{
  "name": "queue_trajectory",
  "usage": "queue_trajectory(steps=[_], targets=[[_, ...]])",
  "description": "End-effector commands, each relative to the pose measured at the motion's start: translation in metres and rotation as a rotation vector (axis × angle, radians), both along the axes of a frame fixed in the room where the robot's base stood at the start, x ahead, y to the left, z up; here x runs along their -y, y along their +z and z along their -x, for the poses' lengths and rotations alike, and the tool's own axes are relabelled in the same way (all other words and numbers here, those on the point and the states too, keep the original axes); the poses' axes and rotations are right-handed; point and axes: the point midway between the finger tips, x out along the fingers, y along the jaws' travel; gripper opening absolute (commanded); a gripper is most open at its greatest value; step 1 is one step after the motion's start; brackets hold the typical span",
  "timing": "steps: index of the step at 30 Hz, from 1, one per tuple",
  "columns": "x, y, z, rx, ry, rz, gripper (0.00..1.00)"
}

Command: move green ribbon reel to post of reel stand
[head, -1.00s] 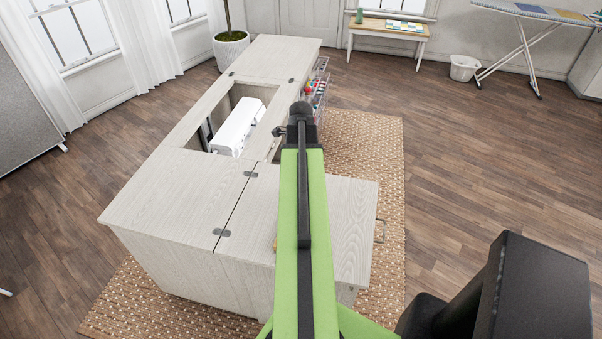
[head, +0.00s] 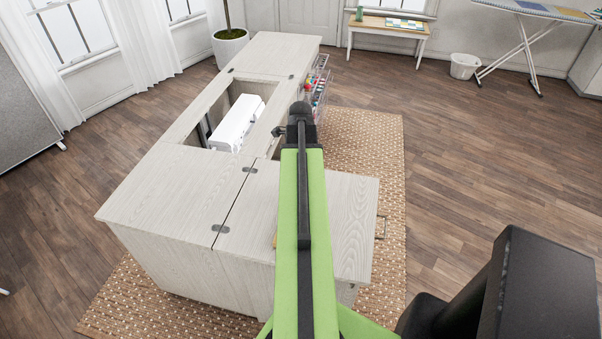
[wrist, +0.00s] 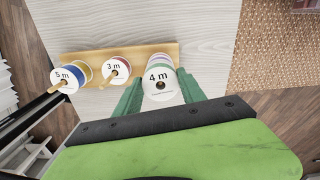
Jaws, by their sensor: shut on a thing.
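My gripper (wrist: 160,92) is shut on the green ribbon reel (wrist: 160,85), with one green finger on each side of it. The reel's white "4 m" face and dark centre hole point towards the wrist camera. The wooden reel stand (wrist: 87,57) lies behind it on the pale cabinet top. The held reel is in front of the stand's right end and hides any post there. A lilac band shows behind its upper edge; I cannot tell whether it is a separate reel. In the head view my arm hides the gripper, reel and most of the stand.
On the stand, a "3 m" red reel (wrist: 115,69) and a "5 m" blue and yellow reel (wrist: 70,75) sit on wooden posts. The cabinet (head: 170,182) has an opening with a white sewing machine (head: 238,122). A rug (head: 372,150) lies beside it.

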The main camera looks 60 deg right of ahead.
Motion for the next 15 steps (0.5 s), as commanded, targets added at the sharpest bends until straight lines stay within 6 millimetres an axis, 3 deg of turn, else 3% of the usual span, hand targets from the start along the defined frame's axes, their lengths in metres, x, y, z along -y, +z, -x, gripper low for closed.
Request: queue_trajectory(steps=[1, 6, 15], targets=[[0.0, 0.0001, -0.0001, 0.0, 0.0, 0.0, 0.51], [-0.0001, 0.0001, -0.0002, 0.0, 0.0, 0.0, 0.73], [-0.0002, 0.0008, -0.0002, 0.0, 0.001, 0.0, 0.73]])
